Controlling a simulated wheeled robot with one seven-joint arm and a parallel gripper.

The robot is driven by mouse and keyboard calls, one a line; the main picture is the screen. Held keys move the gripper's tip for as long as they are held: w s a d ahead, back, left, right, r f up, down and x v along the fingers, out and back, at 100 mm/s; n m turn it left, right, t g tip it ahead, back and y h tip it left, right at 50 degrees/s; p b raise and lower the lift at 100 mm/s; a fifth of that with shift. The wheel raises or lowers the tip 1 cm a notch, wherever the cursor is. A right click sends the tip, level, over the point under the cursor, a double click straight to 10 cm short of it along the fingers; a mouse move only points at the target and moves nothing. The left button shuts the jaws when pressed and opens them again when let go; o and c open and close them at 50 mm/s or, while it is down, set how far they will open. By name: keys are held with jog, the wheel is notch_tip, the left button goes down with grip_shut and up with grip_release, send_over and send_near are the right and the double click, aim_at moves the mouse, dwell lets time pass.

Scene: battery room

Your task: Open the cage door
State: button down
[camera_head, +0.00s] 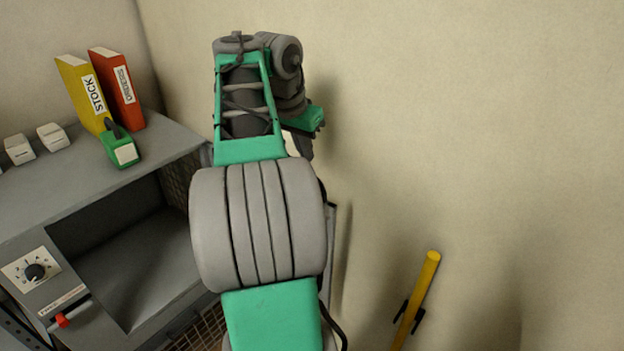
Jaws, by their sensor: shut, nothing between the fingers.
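My arm rises through the middle of the view and hides much behind it. My gripper (303,146) is at its far end, partly hidden by the wrist, in front of the plain wall; it is shut and holds nothing visible. A strip of wire mesh (205,332) shows low beside my arm, below the grey cabinet. It may be part of the cage, but I cannot tell whether it is the door. A narrow grey upright edge (331,225) shows just right of my arm; what it belongs to is unclear. No door handle is visible.
The grey cabinet (165,150) at left has an open bay, a dial (34,271) and a red-tipped lever (62,320). On top are yellow (82,95) and red (117,90) binders, a green device (120,147) and white blocks.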

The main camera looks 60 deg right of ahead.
notch_tip(320, 180, down, 9)
jog(key=s+m+b, duration=0.1)
jog(key=b, duration=0.2)
jog(key=shift+s+d, duration=0.15)
jog(key=shift+d, duration=0.25)
jog(key=shift+a, duration=0.1)
